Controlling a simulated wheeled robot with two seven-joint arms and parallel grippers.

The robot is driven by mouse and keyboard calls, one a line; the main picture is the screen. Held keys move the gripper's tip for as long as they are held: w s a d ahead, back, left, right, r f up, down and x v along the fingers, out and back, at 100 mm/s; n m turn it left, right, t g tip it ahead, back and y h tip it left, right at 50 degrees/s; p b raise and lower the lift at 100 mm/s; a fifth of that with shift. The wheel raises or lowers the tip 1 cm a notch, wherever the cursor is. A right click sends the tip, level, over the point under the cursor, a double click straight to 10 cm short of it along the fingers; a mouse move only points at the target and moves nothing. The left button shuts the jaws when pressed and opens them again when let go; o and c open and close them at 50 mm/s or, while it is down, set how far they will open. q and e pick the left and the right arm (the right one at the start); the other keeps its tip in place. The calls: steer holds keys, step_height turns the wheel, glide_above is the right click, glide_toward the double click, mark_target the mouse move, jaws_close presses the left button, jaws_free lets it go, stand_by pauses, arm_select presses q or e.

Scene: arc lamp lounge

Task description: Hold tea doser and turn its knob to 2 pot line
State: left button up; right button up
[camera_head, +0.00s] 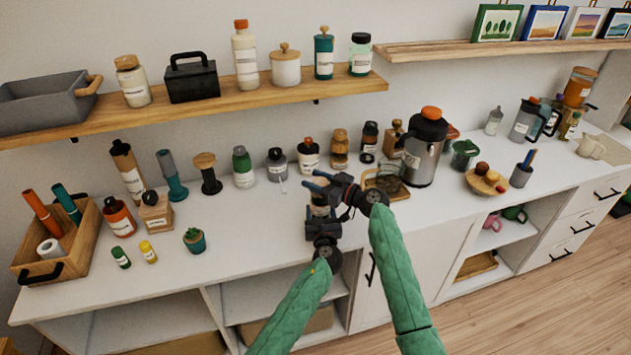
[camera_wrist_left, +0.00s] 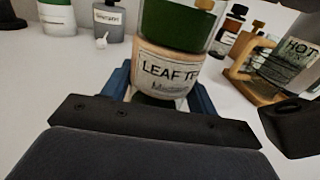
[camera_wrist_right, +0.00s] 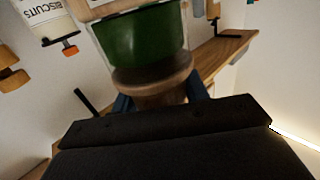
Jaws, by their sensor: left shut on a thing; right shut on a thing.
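The tea doser (camera_head: 320,199) is upright over the front of the white counter, mostly hidden by my grippers in the head view. The left wrist view shows its tan lower band with a "LEAF TE…" label (camera_wrist_left: 170,70) and green above. My left gripper (camera_head: 317,215) is shut around this lower part. My right gripper (camera_head: 319,184) is above it, shut on the round wooden knob (camera_wrist_right: 155,88), which adjoins the green part (camera_wrist_right: 142,36) in the right wrist view. No 2 pot line or pointer can be made out.
Several jars line the counter's back, and a wooden shelf (camera_head: 210,104) hangs above. The counter left of my grippers (camera_head: 255,222) is clear.

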steer(key=shift+f, duration=0.1)
steer(key=o, duration=1)
steer(key=shift+d, duration=0.15)
steer(key=v, duration=1.1)
steer(key=shift+s+d, duration=0.25)
steer(key=shift+d, duration=0.1)
